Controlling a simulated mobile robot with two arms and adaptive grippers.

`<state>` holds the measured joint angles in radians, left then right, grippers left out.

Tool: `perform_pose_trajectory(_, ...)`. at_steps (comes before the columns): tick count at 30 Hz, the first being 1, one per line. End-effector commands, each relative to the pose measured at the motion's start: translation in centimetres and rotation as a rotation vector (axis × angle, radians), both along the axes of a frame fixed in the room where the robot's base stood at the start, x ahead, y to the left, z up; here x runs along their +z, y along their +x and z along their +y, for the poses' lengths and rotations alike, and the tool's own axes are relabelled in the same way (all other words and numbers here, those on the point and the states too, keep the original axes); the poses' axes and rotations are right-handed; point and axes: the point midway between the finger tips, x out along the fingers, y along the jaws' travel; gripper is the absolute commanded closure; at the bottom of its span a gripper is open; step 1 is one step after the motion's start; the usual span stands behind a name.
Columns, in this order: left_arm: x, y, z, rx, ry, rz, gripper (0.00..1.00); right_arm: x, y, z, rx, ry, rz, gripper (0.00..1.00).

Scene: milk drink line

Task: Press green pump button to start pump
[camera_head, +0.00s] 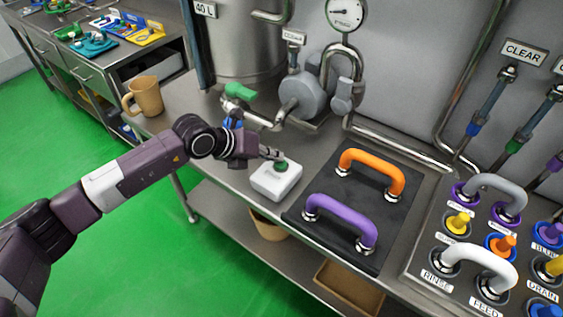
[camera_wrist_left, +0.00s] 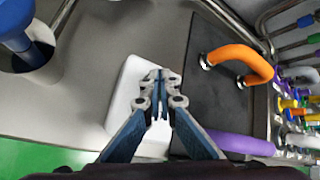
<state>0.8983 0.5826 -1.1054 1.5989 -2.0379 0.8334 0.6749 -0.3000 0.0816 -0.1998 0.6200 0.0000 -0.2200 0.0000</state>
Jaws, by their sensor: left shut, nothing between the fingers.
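The green pump button (camera_head: 281,166) sits on top of a white box (camera_head: 276,182) on the steel bench. My left gripper (camera_head: 272,154) is shut and empty, with its tips right at or just above the button in the head view. In the left wrist view, the shut fingers (camera_wrist_left: 160,80) lie over the white box (camera_wrist_left: 125,100) and hide the button. I cannot tell whether the tips touch it. My right gripper is in neither view.
A black mat (camera_head: 334,224) with an orange handle (camera_head: 372,171) and a purple handle (camera_head: 341,218) lies right of the box. The pump (camera_head: 303,97) and pipes stand behind. A tan mug (camera_head: 146,96) stands at the left. A labelled valve panel is at far right.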

Motion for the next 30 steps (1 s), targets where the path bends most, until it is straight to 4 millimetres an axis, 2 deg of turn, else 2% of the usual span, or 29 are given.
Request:
perform_pose_trajectory(12,-0.6,0.0,0.0,-0.001,0.0,0.001,1.0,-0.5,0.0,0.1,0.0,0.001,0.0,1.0)
perform_pose_trajectory(30,0.8,-0.1,0.0,-0.001,0.0,0.001,1.0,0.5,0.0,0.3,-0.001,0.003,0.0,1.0)
